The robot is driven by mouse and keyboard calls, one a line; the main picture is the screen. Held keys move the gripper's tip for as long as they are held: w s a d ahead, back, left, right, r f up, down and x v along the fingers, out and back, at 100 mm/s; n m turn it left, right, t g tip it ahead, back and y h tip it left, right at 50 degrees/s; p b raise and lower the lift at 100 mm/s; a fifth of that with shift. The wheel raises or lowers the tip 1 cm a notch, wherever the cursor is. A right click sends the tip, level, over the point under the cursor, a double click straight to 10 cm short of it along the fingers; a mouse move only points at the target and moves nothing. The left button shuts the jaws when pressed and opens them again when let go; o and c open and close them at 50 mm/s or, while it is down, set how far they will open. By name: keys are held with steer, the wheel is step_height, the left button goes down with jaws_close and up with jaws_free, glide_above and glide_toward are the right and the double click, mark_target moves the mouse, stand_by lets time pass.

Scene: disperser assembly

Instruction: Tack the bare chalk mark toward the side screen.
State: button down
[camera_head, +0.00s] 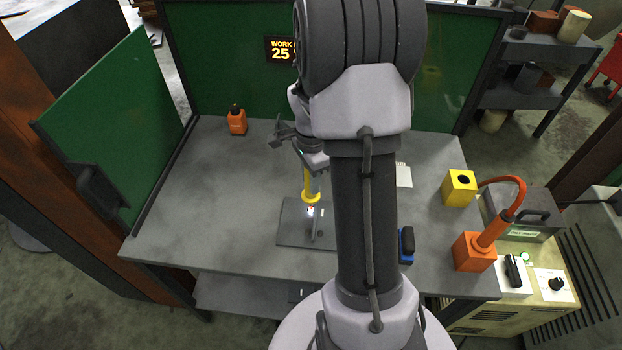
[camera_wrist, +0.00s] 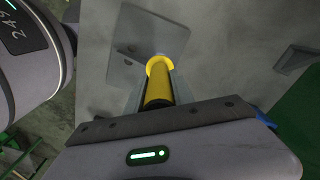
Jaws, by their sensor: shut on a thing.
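My gripper (camera_head: 312,172) is shut on a yellow tool (camera_head: 311,190), which points down over the workpiece. In the wrist view the tool (camera_wrist: 160,88) sits between my gripper's fingers (camera_wrist: 158,98), its flared yellow end away from me. The workpiece is a flat grey plate (camera_head: 292,234) with a thin upright piece (camera_head: 316,229) on it. A small red and white glow shows just under the tool's tip. The plate also shows in the wrist view (camera_wrist: 128,72). The chalk marks are too small to tell apart. The green side screen (camera_head: 115,115) stands at the left.
A blue and black tool (camera_head: 407,246), a yellow block with a hole (camera_head: 459,188) and an orange block (camera_head: 474,252) are at the right. The table (camera_head: 190,220) is clear left of the plate. My arm hides its middle right.

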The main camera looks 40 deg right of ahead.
stand_by(0.4)
step_height(320, 180, up, 9)
steer(key=p, duration=0.6)
steer(key=shift+r+p, duration=0.1)
steer(key=shift+p, duration=0.3)
